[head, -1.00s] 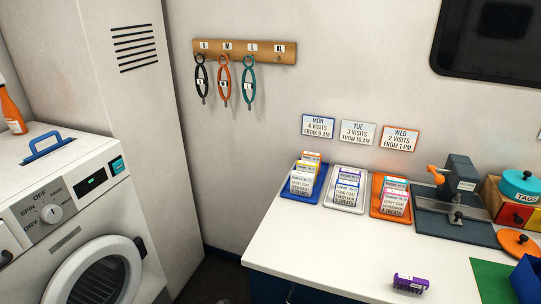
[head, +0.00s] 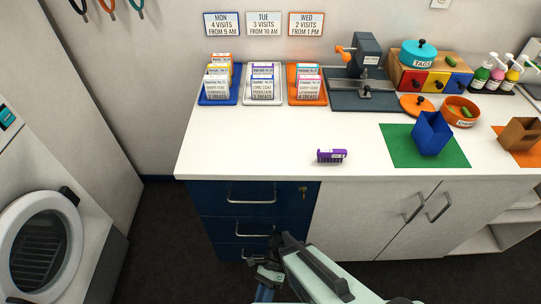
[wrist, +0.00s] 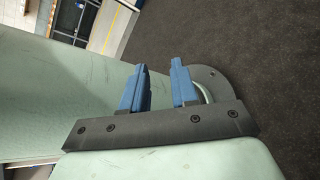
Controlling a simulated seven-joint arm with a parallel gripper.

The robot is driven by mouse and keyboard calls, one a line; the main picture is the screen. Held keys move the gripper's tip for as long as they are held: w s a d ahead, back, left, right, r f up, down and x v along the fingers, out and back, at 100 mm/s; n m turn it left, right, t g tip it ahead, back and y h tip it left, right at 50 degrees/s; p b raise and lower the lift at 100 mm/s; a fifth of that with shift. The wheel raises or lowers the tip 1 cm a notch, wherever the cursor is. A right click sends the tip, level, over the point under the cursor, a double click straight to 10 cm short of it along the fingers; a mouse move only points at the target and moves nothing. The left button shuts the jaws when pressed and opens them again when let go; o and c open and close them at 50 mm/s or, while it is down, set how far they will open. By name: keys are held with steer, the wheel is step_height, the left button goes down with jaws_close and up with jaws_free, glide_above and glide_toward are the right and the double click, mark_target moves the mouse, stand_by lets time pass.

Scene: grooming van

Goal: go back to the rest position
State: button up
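My gripper (wrist: 158,72) shows in the wrist view with its two blue fingers apart and nothing between them; my own pale green arm link is behind them. In the head view my gripper (head: 264,290) is at the bottom edge, low in front of the blue drawers (head: 250,207) and below the counter top (head: 350,166). It is partly cut off there and apart from everything on the counter.
Card trays in blue (head: 203,98), white (head: 248,100) and orange (head: 292,100) stand at the back. A blue bin (head: 432,134) stands on a green mat (head: 398,150). A washer (head: 45,245) is at left. Open floor (head: 160,235) lies between.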

steer(key=w+d+f+n+t+h, duration=0.1)
steer(key=d+f+n+t+h, duration=0.1)
steer(key=d+n, duration=0.3)
steer(key=w+d+f+n+t+h, duration=0.1)
steer(key=d+f+n+t, duration=0.2)
steer(key=d, duration=1)
steer(key=f+n, duration=0.1)
steer(key=n, duration=0.2)
steer(key=shift+d+f+h, duration=0.3)
steer(key=shift+d+h, duration=0.1)
steer(key=shift+w+d+f+n+t, duration=0.25)
steer(key=shift+d+n+t, duration=0.15)
steer(key=shift+d+n, duration=0.2)
steer(key=shift+c, duration=0.2)
steer(key=shift+w, duration=0.1)
